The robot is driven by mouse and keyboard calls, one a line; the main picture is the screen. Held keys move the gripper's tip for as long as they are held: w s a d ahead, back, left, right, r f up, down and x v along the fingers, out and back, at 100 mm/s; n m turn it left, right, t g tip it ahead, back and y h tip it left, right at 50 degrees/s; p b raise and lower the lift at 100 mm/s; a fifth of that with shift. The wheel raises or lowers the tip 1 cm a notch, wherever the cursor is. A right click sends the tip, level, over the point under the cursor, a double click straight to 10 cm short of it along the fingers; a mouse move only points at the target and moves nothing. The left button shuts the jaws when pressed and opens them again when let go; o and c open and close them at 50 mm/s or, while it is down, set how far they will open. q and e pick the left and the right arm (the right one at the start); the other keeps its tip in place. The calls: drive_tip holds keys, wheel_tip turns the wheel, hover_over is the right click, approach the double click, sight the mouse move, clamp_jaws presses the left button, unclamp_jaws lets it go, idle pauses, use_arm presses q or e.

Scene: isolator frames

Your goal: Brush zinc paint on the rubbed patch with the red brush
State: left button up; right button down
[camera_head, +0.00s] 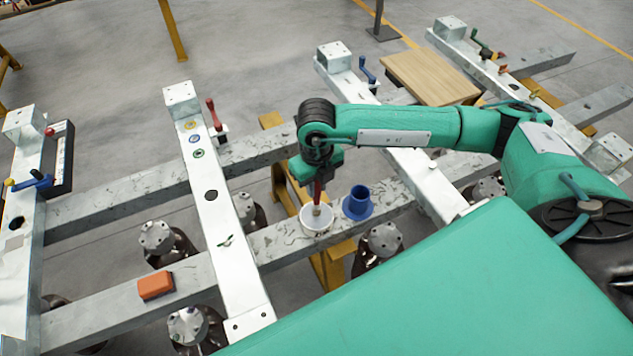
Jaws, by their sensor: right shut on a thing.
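My right gripper (318,178) points down and is shut on the red brush (317,192), held upright. The brush's lower end is at the mouth of a white pot (316,225) on the near grey beam; I cannot tell whether it touches the contents. I cannot tell for certain which is the rubbed patch. My left gripper is not in view.
A blue flanged cup (358,203) stands right beside the pot. An orange block (156,285) lies on the near beam at left. A red-handled lever (214,118) rises beside the crossbar. A wooden board (430,78) lies at the back right. Gaps between beams open to the floor.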

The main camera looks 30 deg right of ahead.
idle(0.3)
drive_tip(key=shift+f+b, duration=0.5)
idle(0.4)
drive_tip(key=shift+b, duration=0.3)
idle(1.4)
drive_tip(key=shift+r+p, duration=0.55)
drive_tip(key=shift+r, duration=0.35)
drive_tip(key=shift+r+p, duration=1.15)
drive_tip(key=shift+r, duration=1.45)
